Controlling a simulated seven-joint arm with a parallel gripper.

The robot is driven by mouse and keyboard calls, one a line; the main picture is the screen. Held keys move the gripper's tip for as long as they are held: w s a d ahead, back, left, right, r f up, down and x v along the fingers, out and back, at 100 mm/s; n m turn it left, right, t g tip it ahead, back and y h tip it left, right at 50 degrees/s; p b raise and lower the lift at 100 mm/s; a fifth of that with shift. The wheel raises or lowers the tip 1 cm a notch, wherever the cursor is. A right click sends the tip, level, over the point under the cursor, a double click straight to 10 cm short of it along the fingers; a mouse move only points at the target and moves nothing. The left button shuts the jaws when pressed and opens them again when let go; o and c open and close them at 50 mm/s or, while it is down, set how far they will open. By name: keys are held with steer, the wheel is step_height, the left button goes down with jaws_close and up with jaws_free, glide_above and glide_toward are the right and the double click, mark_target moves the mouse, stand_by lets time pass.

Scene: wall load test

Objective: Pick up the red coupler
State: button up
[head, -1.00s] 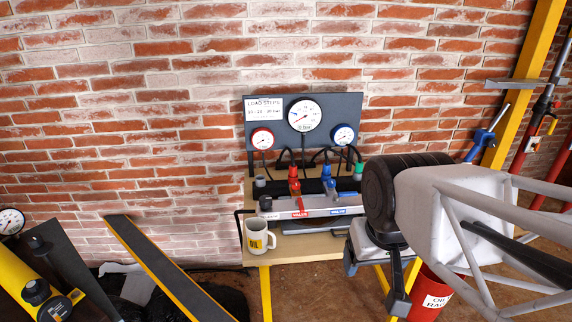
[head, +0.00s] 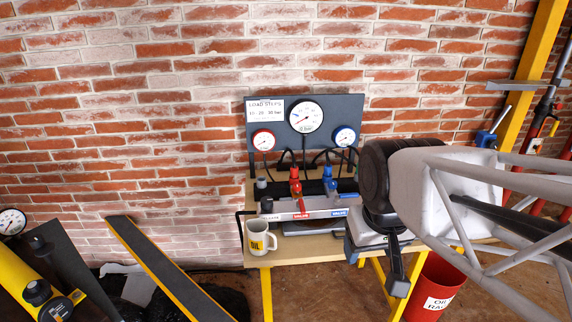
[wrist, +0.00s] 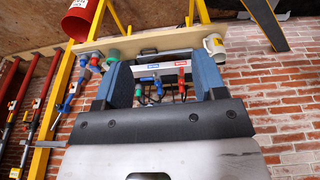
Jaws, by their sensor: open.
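The red coupler (head: 295,182) stands upright on the pale manifold bar, above a red label, in the head view. It also shows in the wrist view (wrist: 181,74), beyond the fingers and nearer the right one. A blue coupler (head: 330,186) stands to its right in the head view. My gripper (wrist: 163,78) is open, with its two blue-grey fingers wide apart and nothing between them. In the head view my gripper (head: 374,262) is right of the red coupler, near the bench's front, clear of the coupler. My arm covers the right part of the bench.
A white mug (head: 259,238) stands at the bench's (head: 285,256) front left corner. A gauge panel (head: 350,106) with hoses rises behind the manifold. A red bin (head: 437,285) is below on the right. Several coloured fittings (wrist: 97,61) lie left of the fingers in the wrist view.

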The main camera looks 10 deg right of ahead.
steer(key=w+r+n, duration=0.2)
steer(key=w, duration=0.7)
steer(key=w+r+n, duration=0.2)
steer(key=w, duration=0.8)
steer(key=n+g, duration=0.3)
steer(key=n, duration=0.9)
glide_above(295, 164)
step_height(295, 164, down, 21)
steer(key=shift+w+a+f, duration=0.1)
steer(key=shift+w+f, duration=0.2)
steer(key=shift+f, duration=0.1)
steer(key=shift+f, duration=1.3)
